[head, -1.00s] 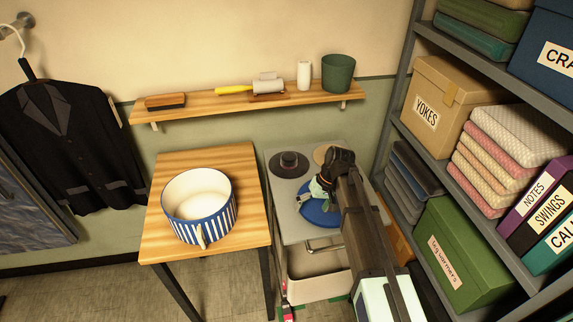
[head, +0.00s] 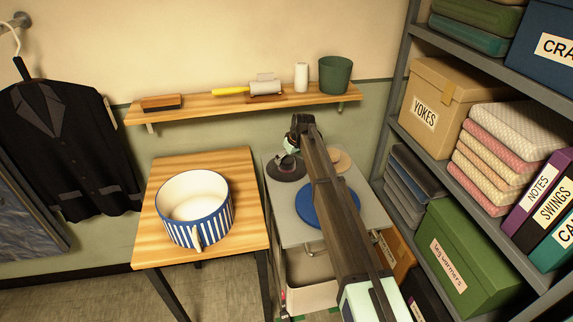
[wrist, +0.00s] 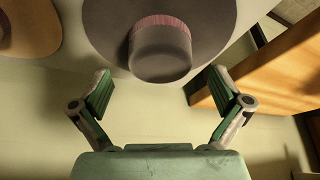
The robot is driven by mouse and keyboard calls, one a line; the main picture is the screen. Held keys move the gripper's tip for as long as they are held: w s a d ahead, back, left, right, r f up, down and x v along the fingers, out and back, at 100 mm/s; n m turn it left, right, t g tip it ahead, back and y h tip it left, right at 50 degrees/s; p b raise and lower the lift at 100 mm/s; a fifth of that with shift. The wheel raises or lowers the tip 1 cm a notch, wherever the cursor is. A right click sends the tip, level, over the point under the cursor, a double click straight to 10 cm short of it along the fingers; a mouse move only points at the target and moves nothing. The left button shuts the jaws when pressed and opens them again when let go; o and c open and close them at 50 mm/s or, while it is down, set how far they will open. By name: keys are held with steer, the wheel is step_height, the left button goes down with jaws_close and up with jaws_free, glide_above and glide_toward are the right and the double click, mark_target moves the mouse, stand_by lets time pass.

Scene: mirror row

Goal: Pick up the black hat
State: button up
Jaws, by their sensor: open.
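The black hat (head: 284,168) lies on the grey cart top (head: 292,230), at its back left, partly covered by my arm in the head view. In the wrist view the hat (wrist: 160,52) shows as a dark wide brim with a round crown and a pinkish band. My gripper (wrist: 148,88) is open, with one finger on each side below the crown. It holds nothing. In the head view my gripper (head: 291,155) is over or beside the hat; the exact gap is hard to tell.
A blue hat (head: 308,205) and a tan hat (head: 340,160) share the cart top. A wooden table (head: 245,190) with a striped blue-and-white drum-shaped container (head: 210,232) stands left. A wall shelf (head: 215,106) runs above. A full shelving unit (head: 395,140) stands right.

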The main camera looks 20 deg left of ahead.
steer(key=shift+p+x, duration=0.35)
steer(key=shift+x, duration=1.15)
steer(key=shift+r, duration=0.1)
steer(key=c, duration=1.2)
steer(key=shift+r, duration=0.1)
